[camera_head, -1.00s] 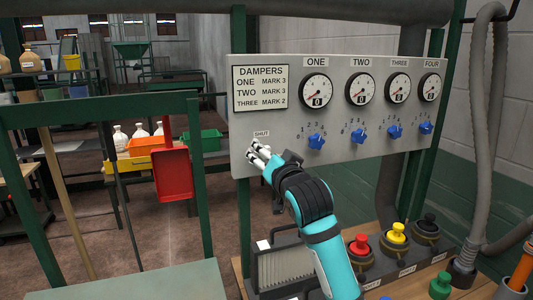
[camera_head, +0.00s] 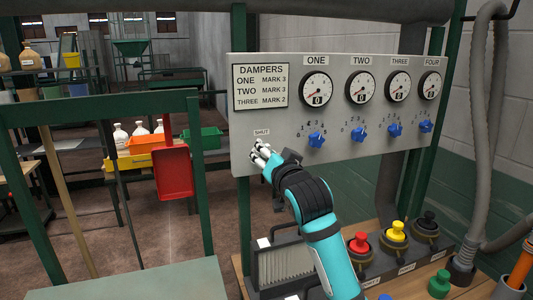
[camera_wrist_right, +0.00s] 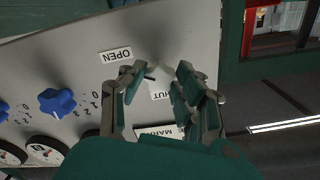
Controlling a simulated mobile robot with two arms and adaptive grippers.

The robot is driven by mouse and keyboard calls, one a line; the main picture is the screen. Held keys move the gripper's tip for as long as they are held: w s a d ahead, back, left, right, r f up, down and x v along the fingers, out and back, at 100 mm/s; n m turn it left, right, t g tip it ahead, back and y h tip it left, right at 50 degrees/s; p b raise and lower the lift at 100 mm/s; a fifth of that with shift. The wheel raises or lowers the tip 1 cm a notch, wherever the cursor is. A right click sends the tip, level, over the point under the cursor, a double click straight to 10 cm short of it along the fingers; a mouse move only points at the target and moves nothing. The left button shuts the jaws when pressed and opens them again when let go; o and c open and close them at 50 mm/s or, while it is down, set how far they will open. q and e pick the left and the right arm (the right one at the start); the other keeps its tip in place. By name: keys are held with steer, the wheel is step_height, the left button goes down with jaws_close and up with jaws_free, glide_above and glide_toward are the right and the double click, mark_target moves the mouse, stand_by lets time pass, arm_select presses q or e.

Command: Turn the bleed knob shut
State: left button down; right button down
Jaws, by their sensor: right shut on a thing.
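The grey panel (camera_head: 330,160) carries a SHUT label (camera_head: 261,132) at its lower left. My right gripper (camera_head: 257,150) is at the panel just below that label, its fingers closed around the bleed knob. In the right wrist view, the pale bleed knob (camera_wrist_right: 158,74) shows between the two fingers, with a short dark mark beside it. There the OPEN label (camera_wrist_right: 116,55) is left of the knob, and the SHUT label (camera_wrist_right: 175,98) is partly covered by a finger. Most of the knob is hidden in the head view. My left gripper is not in view.
Several blue damper knobs (camera_head: 316,140) and dials (camera_head: 316,89) line the panel right of my gripper. Red (camera_head: 359,242), yellow and black capped ports stand below on the bench. A green post (camera_head: 240,215) stands left of my arm.

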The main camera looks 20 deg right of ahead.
steer(key=shift+d+n+p, duration=0.15)
steer(key=shift+n+p, duration=7.5)
steer(key=shift+n, duration=4.05)
steer(key=c, duration=1)
jaws_free()
steer(key=shift+o, duration=0.2)
steer(key=s, duration=1.2)
steer(key=shift+d, duration=0.2)
